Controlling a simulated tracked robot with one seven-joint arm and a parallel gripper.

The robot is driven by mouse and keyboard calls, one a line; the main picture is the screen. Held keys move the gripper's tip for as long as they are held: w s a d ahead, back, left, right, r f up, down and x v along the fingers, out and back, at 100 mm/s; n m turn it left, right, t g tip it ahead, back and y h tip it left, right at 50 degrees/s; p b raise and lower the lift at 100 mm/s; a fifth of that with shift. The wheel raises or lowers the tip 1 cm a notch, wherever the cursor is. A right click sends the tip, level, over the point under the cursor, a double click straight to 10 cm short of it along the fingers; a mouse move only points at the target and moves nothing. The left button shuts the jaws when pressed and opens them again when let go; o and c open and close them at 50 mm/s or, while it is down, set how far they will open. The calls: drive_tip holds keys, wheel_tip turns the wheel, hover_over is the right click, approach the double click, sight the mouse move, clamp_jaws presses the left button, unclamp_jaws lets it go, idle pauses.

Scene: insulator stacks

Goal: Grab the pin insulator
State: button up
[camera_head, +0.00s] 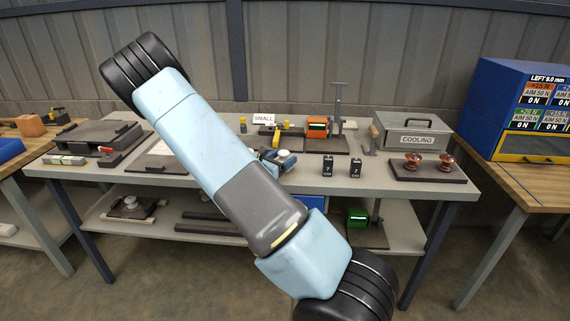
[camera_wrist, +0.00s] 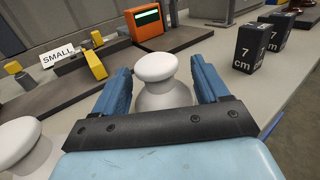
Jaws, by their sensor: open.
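A white knob-topped piece that looks like the pin insulator (camera_wrist: 156,68) stands upright on the bench in the wrist view. My gripper (camera_wrist: 159,70) is open, with one blue finger on each side of it. A gap shows between the insulator and each finger, though its lower part is hidden by the gripper body. A second white piece of the same kind (camera_wrist: 22,142) is at the lower left, partly cut off. In the head view my gripper (camera_head: 274,160) is low over the middle of the bench, partly hidden by my arm.
Black blocks marked 7 cm (camera_wrist: 249,48) stand to the right. An orange device (camera_wrist: 145,23) and a SMALL sign (camera_wrist: 57,55) are behind. Two reddish-brown insulators (camera_head: 413,161) sit on a dark plate before the COOLING box (camera_head: 411,132). Bare bench lies between the blocks and that plate.

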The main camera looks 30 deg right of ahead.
drive_tip(key=shift+w+d, duration=0.2)
drive_tip(key=shift+d, duration=0.2)
drive_tip(key=shift+c, duration=0.4)
drive_tip(key=c, duration=1.3)
drive_tip(key=shift+o, duration=0.2)
drive_tip(key=shift+r, duration=0.1)
